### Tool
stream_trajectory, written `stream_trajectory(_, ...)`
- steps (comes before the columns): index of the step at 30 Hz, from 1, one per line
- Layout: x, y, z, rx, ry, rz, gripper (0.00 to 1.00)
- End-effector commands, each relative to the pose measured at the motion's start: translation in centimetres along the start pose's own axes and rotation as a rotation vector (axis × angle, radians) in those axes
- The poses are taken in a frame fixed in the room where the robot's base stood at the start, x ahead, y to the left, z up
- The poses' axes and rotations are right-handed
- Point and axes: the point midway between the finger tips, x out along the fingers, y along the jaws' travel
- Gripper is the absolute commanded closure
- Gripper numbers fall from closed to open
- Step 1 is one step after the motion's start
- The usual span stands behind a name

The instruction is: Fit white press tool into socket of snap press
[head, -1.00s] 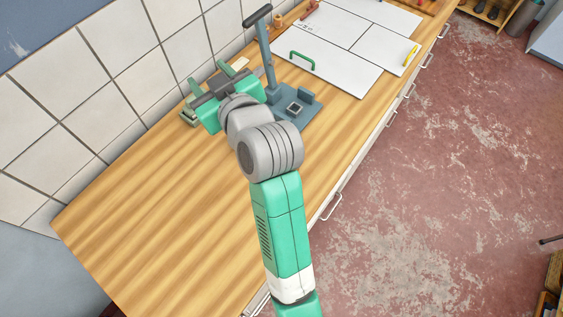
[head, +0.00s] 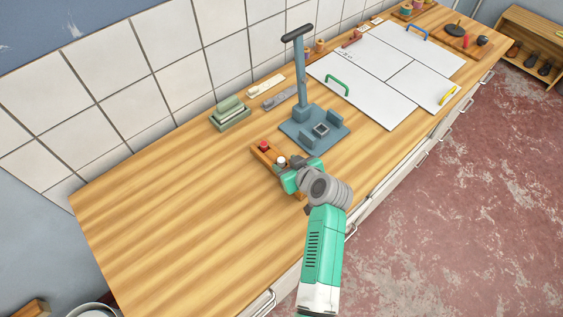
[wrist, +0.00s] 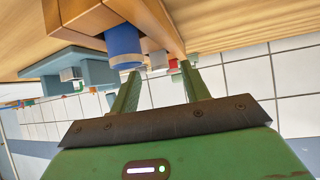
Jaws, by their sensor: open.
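The white press tool (head: 281,161) stands on a wooden rack (head: 262,149). A red tool (head: 263,145) stands at the rack's left end. My gripper (head: 287,167) is low beside the rack, open. In the wrist view, seen upside down, the white tool (wrist: 157,60) shows between the open fingers (wrist: 160,72), beyond a blue tool (wrist: 123,45) that is much closer to the camera. I cannot tell whether the fingers touch anything. The blue-grey snap press (head: 301,75) stands behind the rack, with its square socket (head: 321,129) uncovered on the base.
A sage-green box (head: 230,114) and a grey tool (head: 280,97) lie near the tiled wall. White panels with coloured handles (head: 390,75) cover the right part of the counter. The left counter (head: 170,210) is bare.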

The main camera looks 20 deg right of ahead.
Motion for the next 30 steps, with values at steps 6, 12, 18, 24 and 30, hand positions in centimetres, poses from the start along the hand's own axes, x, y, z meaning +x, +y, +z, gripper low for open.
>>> stream_trajectory(6,2.5,-0.1,-0.1,0.0,0.0,0.0,0.54)
stream_trajectory(12,2.5,0.0,0.0,-0.001,0.0,0.001,0.54)
stream_trajectory(18,2.5,0.0,-0.1,-0.001,0.0,0.001,0.91)
stream_trajectory(24,2.5,0.0,-0.1,-0.001,0.001,0.001,1.0)
stream_trajectory(30,2.3,0.0,-0.5,-0.001,0.001,0.001,1.0)
